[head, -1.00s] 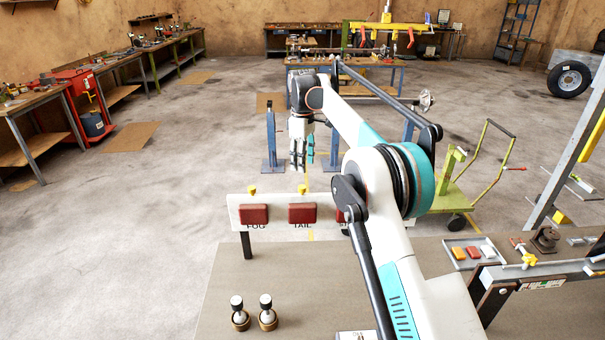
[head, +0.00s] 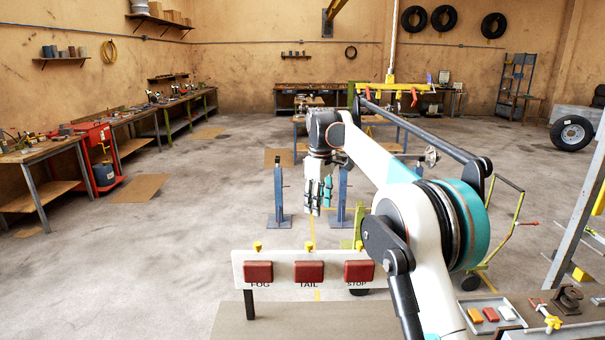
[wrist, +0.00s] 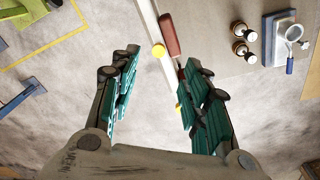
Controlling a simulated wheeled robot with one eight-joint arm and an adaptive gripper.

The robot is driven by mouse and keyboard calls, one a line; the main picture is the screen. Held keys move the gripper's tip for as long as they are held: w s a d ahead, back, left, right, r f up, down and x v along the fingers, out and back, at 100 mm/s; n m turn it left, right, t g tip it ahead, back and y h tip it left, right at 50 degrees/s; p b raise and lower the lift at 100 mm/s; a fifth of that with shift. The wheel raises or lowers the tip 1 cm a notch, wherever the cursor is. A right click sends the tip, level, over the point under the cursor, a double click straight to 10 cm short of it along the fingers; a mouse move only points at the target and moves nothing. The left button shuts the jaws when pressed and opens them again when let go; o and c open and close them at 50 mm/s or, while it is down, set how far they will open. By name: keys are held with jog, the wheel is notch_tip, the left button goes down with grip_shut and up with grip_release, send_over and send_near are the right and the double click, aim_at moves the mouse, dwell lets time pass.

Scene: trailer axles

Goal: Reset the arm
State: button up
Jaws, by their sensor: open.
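My gripper (head: 318,196) hangs at the end of my raised arm, fingers down, beyond the lamp board in the head view. In the wrist view its two teal-padded fingers (wrist: 157,95) are spread apart with nothing between them. The white lamp board (head: 285,281) carries red lamps over the labels FOG, TAIL and STOP.
A bench (head: 240,322) lies in front, with a tray of small lamps (head: 503,312) at right. Blue stands (head: 279,205) and a green trolley (head: 480,276) stand beyond the board.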

jog(key=s+d+r+m+t+b, duration=0.1)
jog(key=s+d+m+t+b, duration=0.25)
jog(key=s, duration=0.85)
jog(key=s+d+r+m+b, duration=0.1)
jog(key=s+d+m+b, duration=0.25)
jog(key=s+d, duration=0.6)
jog(key=s+d+f+m+t+b, duration=0.1)
jog(key=s+f+m+b, duration=0.1)
jog(key=s+f, duration=0.7)
jog(key=s+d+f+m+t+b, duration=0.1)
jog(key=s+f+m+t+b, duration=0.1)
jog(key=s+f, duration=0.7)
jog(key=s+b, duration=0.1)
jog(key=s, duration=0.6)
jog(key=shift+s+f+b, duration=0.3)
jog(key=shift+s+b, duration=0.1)
jog(key=shift+r, duration=0.1)
jog(key=shift+c, duration=0.2)
